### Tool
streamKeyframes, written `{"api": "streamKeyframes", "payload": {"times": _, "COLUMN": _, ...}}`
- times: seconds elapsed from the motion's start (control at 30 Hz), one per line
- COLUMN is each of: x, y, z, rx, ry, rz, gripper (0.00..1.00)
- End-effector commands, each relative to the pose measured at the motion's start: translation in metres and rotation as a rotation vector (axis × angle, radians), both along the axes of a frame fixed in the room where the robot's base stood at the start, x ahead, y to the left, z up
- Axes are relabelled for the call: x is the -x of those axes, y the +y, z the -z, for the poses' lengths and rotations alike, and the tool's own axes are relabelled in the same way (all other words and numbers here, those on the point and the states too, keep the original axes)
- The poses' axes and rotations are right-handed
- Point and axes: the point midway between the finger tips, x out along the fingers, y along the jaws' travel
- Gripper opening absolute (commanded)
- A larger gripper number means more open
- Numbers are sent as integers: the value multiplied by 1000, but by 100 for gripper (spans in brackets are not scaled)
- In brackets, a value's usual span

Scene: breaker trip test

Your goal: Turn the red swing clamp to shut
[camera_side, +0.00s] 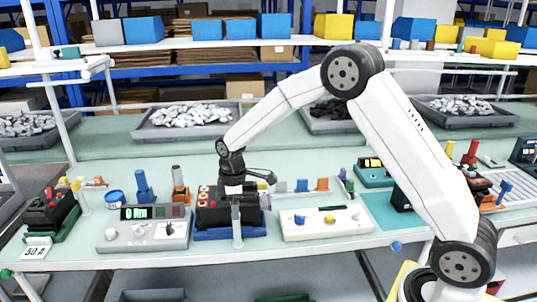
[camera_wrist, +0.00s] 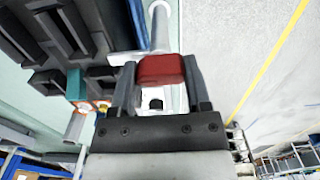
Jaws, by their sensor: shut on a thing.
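The red swing clamp (camera_wrist: 162,70) shows in the wrist view as a red block between my two fingers. My gripper (camera_wrist: 160,84) is shut on it, one finger at each side. A pale grey post (camera_wrist: 160,30) stands just beyond the red block. In the side view my gripper (camera_side: 234,186) is low over the front of the black breaker (camera_side: 212,217), which sits in a blue holder (camera_side: 215,234). A light post (camera_side: 238,222) stands in front of the holder. The red part cannot be made out in the side view.
A grey meter box (camera_side: 150,236) with a green display stands left of the breaker. A white panel (camera_side: 327,224) with knobs stands to its right. Orange and blue parts stand close behind. The table's front edge (camera_side: 300,248) is near. Open floor shows at right in the wrist view.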

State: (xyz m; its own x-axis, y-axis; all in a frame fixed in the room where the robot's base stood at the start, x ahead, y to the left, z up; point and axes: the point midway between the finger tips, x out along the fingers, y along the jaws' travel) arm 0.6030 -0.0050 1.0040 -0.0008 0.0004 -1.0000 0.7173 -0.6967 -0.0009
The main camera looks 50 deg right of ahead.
Motion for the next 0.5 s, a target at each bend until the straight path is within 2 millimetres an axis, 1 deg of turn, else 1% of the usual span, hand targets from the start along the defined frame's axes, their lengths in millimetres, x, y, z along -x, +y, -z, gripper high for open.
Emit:
{"api": "streamKeyframes", "payload": {"times": 0.17, "x": 0, "y": 0, "z": -1, "rx": 1, "ry": -1, "rz": -3, "gripper": 3}}
{"api": "streamKeyframes", "payload": {"times": 0.2, "x": 0, "y": 0, "z": -1, "rx": 1, "ry": -1, "rz": -4, "gripper": 68}}
{"api": "streamKeyframes", "payload": {"times": 0.3, "x": 0, "y": 0, "z": -1, "rx": 1, "ry": -1, "rz": -3, "gripper": 97}}
{"api": "streamKeyframes", "payload": {"times": 0.5, "x": 0, "y": 0, "z": 0, "rx": 1, "ry": -1, "rz": -1, "gripper": 97}}
